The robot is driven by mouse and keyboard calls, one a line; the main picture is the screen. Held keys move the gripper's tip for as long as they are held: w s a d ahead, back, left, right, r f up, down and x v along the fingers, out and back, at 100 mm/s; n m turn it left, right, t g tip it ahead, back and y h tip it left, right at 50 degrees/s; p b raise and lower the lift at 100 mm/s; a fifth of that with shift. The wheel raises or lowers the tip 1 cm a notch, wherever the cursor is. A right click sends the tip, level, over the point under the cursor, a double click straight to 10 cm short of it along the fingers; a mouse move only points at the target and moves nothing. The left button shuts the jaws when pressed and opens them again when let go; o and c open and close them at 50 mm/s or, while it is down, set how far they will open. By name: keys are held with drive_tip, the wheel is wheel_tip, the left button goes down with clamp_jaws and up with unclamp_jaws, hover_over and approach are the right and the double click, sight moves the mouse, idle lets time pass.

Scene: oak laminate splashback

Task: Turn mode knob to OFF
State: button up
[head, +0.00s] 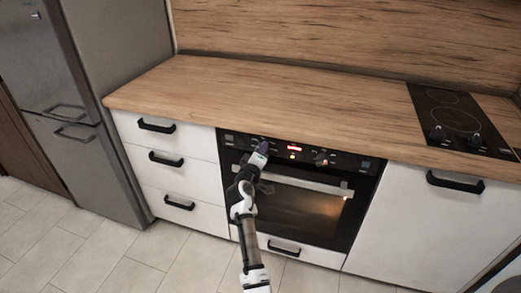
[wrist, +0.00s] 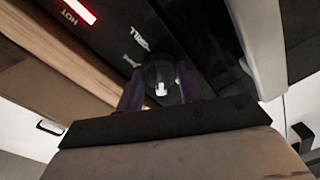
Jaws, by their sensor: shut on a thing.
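The oven control panel (head: 343,161) runs under the counter's front edge, with a lit red display (head: 294,148) near its middle. My gripper (head: 263,148) reaches up to the panel's left part and covers the knob there in the head view. In the wrist view my gripper (wrist: 160,88) has its purple fingers on either side of a dark round knob (wrist: 159,72), shut on it. A white mark shows on the knob. "GRILL" lettering (wrist: 138,37) is printed beside it, which suggests the mode knob. The exact setting is hard to read.
A second knob (head: 321,158) sits right of the display. The oven handle (head: 300,183) crosses just below the panel. The oven door (head: 290,214) is closed, with a warm light inside. The wooden counter (head: 270,98) is clear; a hob (head: 458,118) with knobs lies at the right.

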drive_tip(key=n+p, duration=0.2)
drive_tip(key=n, duration=0.2)
drive_tip(key=shift+a+r+n, duration=0.1)
drive_tip(key=shift+r+n, duration=0.05)
drive_tip(key=shift+n, duration=0.15)
drive_tip(key=n+p, duration=0.2)
drive_tip(key=n, duration=0.2)
drive_tip(key=shift+h, duration=0.3)
drive_tip(key=shift+n+p, duration=0.3)
drive_tip(key=shift+n, duration=0.1)
drive_tip(key=o, duration=1)
drive_tip(key=shift+f, duration=0.2)
drive_tip(key=b+v, duration=0.2)
drive_tip(key=v, duration=1.1)
drive_tip(key=shift+s+a+r, duration=0.2)
drive_tip(key=shift+s, duration=0.1)
